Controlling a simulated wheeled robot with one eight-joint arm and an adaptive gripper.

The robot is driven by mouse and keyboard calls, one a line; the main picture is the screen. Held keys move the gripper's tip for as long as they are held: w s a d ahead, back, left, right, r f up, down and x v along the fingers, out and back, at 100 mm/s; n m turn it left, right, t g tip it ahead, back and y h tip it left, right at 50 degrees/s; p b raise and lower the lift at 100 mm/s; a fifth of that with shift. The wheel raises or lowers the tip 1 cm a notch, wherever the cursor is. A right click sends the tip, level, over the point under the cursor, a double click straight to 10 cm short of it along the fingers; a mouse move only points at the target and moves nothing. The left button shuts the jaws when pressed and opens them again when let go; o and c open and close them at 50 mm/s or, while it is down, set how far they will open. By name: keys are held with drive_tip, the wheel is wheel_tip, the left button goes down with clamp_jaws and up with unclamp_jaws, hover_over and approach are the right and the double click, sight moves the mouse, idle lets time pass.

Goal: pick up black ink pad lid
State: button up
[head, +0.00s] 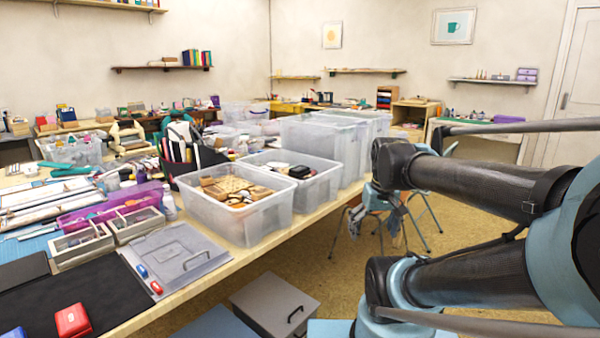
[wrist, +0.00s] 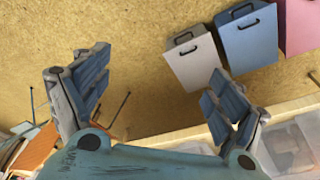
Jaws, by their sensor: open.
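I cannot single out a black ink pad lid for certain. In the head view a red pad-like block (head: 72,320) lies on the black mat (head: 110,290) at the lower left, and a blue block (head: 14,333) is cut off by the bottom edge. A small black object (head: 300,172) lies in the second clear bin; I cannot tell what it is. My gripper (wrist: 155,80) shows in the wrist view, its fingers spread wide and empty above the floor, away from the tabletop. My arm fills the right of the head view; its gripper is out of that view.
The table (head: 265,230) holds a clear bin (head: 235,210) of wooden stamps, small grey trays (head: 82,248) and a grey lidded case (head: 180,257). Handled boxes, one grey (wrist: 195,62) and one blue (wrist: 248,38), stand on the floor. Open floor lies right of the table.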

drive_tip(key=w+a+r+n+y, duration=0.15)
drive_tip(key=w+a+r, duration=0.25)
drive_tip(key=w+r, duration=0.4)
drive_tip(key=w+a+r+n, duration=0.3)
drive_tip(key=w+a+r, duration=0.1)
drive_tip(key=w+r, duration=0.4)
drive_tip(key=n+y, duration=0.2)
drive_tip(key=n, duration=0.2)
approach(300, 168)
drive_tip(key=x, duration=0.3)
drive_tip(key=shift+s+a+r+h, duration=0.1)
drive_tip(key=shift+a+r+h, duration=0.05)
drive_tip(key=shift+a+h, duration=0.1)
drive_tip(key=shift+w+x, duration=0.2)
drive_tip(key=shift+x, duration=2.5)
drive_tip(key=shift+d, duration=0.1)
drive_tip(key=c, duration=0.9)
